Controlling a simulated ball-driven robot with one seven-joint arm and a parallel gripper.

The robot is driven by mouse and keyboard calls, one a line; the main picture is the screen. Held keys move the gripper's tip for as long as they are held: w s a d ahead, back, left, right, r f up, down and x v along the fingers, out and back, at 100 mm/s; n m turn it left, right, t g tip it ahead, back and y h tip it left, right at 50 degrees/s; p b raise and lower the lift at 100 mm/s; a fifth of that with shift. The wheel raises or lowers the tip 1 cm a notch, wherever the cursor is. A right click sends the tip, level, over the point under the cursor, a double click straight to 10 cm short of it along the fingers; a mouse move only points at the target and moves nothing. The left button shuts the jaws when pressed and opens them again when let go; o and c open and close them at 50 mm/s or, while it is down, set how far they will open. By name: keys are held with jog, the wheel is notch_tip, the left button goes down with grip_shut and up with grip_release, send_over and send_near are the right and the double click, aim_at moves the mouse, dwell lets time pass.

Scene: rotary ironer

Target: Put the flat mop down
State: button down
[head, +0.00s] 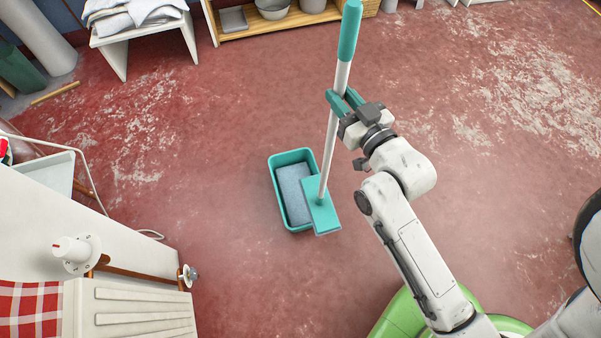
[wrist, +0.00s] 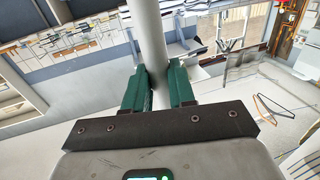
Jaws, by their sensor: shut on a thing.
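The flat mop (head: 332,125) has a white handle with a teal grip at its top and a flat teal head (head: 321,208) at its lower end. My gripper (head: 342,101) is shut on the handle below the teal grip. In the wrist view the green fingers of my gripper (wrist: 161,88) stand on both sides of the mop's pale pole (wrist: 148,35). The mop head overlaps the right side of a teal rectangular tub (head: 276,165) in the head view. I cannot tell whether the head touches the tub or the floor.
The tub stands on the worn red floor with a grey-blue flat surface inside (head: 292,190). A white bench (head: 118,62) with folded cloths and a wooden shelf (head: 240,35) are at the back. The white ironer (head: 130,262) is at left.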

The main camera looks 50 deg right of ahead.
jog(key=w+d+f+b, duration=0.3)
jog(key=w+f, duration=1)
jog(key=f, duration=0.2)
jog(key=shift+w+d+b, duration=0.2)
jog(key=shift+w+b, duration=0.15)
jog(key=shift+b, duration=0.05)
jog(key=shift+f, duration=0.2)
jog(key=c, duration=0.9)
grip_release()
jog(key=shift+c, duration=0.2)
